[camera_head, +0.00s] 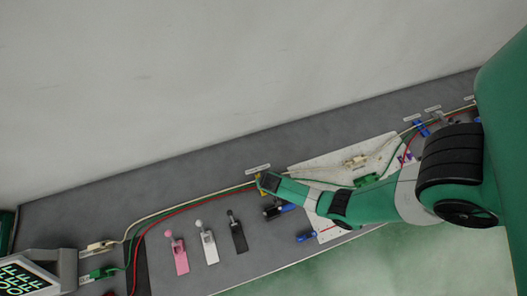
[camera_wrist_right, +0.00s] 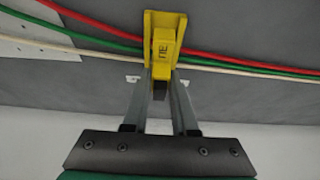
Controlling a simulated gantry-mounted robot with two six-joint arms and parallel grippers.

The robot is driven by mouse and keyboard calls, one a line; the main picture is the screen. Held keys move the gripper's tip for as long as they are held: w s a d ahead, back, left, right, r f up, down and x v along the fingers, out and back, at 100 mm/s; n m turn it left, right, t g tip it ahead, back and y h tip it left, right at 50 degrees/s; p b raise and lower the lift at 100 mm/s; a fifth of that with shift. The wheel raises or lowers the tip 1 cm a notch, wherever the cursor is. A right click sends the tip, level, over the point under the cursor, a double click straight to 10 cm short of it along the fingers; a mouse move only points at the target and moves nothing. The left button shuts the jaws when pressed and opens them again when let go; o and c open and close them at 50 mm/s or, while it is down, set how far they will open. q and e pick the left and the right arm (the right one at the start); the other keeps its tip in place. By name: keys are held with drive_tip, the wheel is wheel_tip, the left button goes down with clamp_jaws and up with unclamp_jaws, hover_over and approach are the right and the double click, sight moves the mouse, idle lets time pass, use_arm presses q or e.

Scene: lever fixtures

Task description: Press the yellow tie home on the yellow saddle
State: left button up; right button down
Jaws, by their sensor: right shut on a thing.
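The yellow saddle (camera_wrist_right: 150,20) is a bracket fixed to the grey board at the top middle of the right wrist view. The yellow tie (camera_wrist_right: 164,36), a small block with dark lettering, lies at the saddle. I cannot tell how deep it sits. My right gripper (camera_wrist_right: 162,76) has its two fingers around the tie's lower end and is shut on it. In the head view the right gripper (camera_head: 264,186) is at the board's middle and hides most of the yellow parts. My left gripper is not in view.
Red (camera_wrist_right: 230,55), green (camera_wrist_right: 90,40) and white (camera_wrist_right: 240,70) cables run across at the saddle. Pink (camera_head: 177,252), white (camera_head: 208,244) and black (camera_head: 238,234) levers stand left of my arm. A white panel (camera_head: 320,168) lies behind it. A screen device (camera_head: 30,275) is at the lower left.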

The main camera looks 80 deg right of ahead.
drive_tip(key=shift+f, duration=0.15)
drive_tip(key=shift+f+b, duration=0.55)
drive_tip(key=c, duration=0.6)
unclamp_jaws()
drive_tip(key=o, duration=0.5)
drive_tip(key=shift+c, duration=0.2)
